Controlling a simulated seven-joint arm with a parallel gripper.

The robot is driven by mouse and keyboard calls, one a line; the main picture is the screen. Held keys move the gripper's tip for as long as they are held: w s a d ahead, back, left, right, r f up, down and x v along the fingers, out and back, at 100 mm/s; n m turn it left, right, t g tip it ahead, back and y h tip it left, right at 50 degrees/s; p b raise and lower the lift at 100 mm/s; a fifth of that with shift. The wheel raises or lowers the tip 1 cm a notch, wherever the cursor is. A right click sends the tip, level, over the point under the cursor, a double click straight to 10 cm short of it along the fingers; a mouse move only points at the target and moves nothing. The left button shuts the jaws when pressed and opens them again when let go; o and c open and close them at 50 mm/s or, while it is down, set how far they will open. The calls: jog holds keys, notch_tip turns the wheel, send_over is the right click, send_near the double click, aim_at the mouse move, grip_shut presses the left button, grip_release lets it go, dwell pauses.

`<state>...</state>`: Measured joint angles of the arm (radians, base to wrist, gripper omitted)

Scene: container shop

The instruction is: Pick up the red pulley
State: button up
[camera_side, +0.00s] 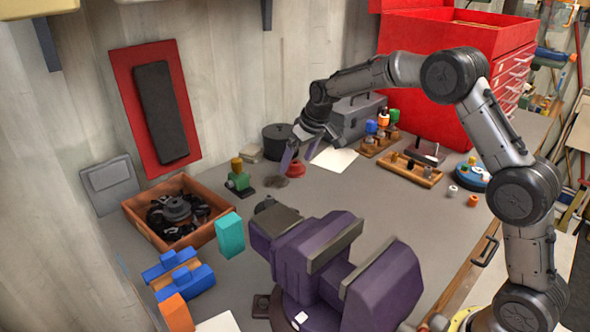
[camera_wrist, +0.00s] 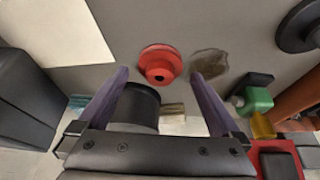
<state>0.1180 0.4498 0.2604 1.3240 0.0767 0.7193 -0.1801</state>
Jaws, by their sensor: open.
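The red pulley (camera_wrist: 160,65) lies on the grey bench top, seen from above in the wrist view with its round flange and a small dark centre hole. It also shows in the side view (camera_side: 296,169), just below my gripper. My gripper (camera_side: 299,167) is open and points down over the bench. In the wrist view its two purple fingers (camera_wrist: 160,82) stand wide apart, with the pulley between and a little beyond their tips. Nothing is held.
A black cylinder (camera_wrist: 136,107) stands close to the pulley. A dark stain (camera_wrist: 209,64) lies beside it. A green and yellow piece (camera_side: 238,180) and a purple vise (camera_side: 300,250) are nearby. A grey toolbox (camera_side: 350,118) and white paper (camera_side: 334,158) lie behind.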

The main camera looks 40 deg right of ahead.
jog(key=shift+w+f, duration=0.25)
jog(key=shift+f, duration=0.4)
jog(key=shift+c, duration=0.3)
jog(key=shift+r, duration=0.1)
grip_shut()
jog(key=shift+r, duration=0.1)
